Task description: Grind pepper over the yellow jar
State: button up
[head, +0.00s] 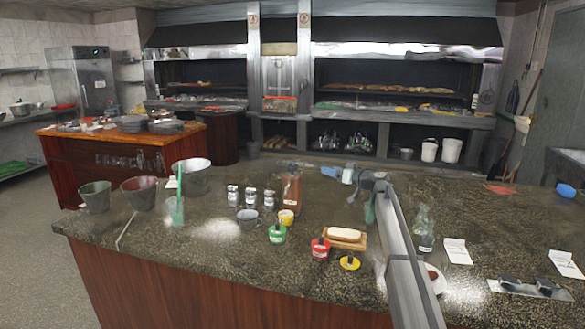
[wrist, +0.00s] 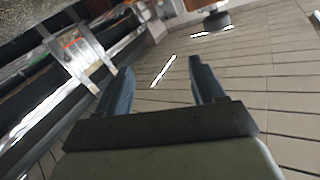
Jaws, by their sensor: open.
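My gripper (wrist: 160,82) is open and empty in the wrist view, its two bluish fingers apart. In the head view my gripper (head: 336,173) is raised over the back of the counter, right of the brown upright object. A small yellow jar (head: 286,217) stands near the counter's middle, just behind a green jar (head: 277,234). A flat yellow round thing with a dark top (head: 350,263) lies nearer the front edge. The upright brown object (head: 291,189) is behind the yellow jar; I cannot tell whether it is the pepper grinder. Small shakers (head: 251,198) stand to its left.
Metal buckets (head: 139,193) stand at left.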

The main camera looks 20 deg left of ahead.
aim_at(292, 165)
jog(key=s+a+r+n+g+y, duration=0.1)
jog(key=s+a+n+g+y, duration=0.15)
jog(key=s+n+g, duration=0.25)
jog(key=shift+n, duration=0.7)
jog(key=x, duration=1.3)
jog(key=shift+a, duration=0.35)
jog(key=c, duration=0.9)
